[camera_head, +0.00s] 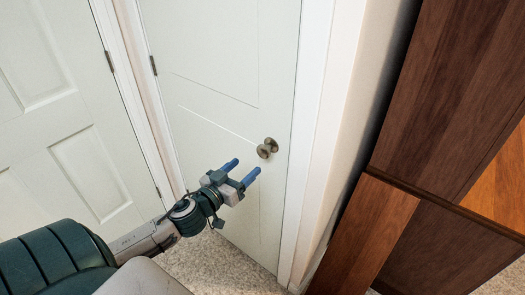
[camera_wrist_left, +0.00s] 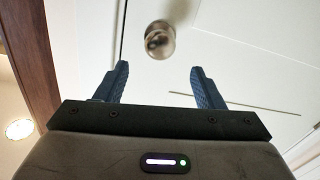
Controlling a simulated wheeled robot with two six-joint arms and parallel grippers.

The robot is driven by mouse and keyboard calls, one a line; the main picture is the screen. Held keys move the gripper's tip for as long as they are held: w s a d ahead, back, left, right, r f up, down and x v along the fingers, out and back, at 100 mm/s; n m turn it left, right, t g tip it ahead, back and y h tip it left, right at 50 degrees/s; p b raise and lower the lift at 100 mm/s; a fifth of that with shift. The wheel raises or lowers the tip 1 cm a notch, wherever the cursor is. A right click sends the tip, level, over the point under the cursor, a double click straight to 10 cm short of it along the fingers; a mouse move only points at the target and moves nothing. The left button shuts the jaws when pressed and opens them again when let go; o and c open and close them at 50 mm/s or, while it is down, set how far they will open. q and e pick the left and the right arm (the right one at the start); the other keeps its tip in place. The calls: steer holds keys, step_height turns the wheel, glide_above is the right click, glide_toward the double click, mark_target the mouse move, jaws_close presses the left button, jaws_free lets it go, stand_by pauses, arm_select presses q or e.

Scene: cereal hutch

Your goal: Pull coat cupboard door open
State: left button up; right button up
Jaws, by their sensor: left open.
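The coat cupboard door (camera_head: 218,75) is a white panelled door, shut in its frame, with hinges on its left edge. Its round brass-coloured knob (camera_head: 266,148) is near the right edge. My left gripper (camera_head: 245,170) is open and empty, with blue fingers, a little below and to the left of the knob. In the left wrist view the knob (camera_wrist_left: 160,40) shows beyond and between the open fingertips (camera_wrist_left: 158,72), apart from them. My right gripper is in neither view.
Another white panelled door (camera_head: 60,100) stands at the left. Dark brown wooden furniture (camera_head: 440,90) stands at the right, past a narrow wall. Speckled carpet (camera_head: 225,268) shows below the door.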

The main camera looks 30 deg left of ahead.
mark_target(261, 153)
arm_select(q)
steer(key=w+p, duration=0.1)
steer(key=w, duration=0.3)
steer(key=w+p, duration=0.1)
steer(key=w, duration=0.2)
steer(key=shift+w+d, duration=0.2)
steer(key=shift+w, duration=0.15)
steer(key=shift+w+p, duration=0.35)
steer(key=shift+w, duration=0.65)
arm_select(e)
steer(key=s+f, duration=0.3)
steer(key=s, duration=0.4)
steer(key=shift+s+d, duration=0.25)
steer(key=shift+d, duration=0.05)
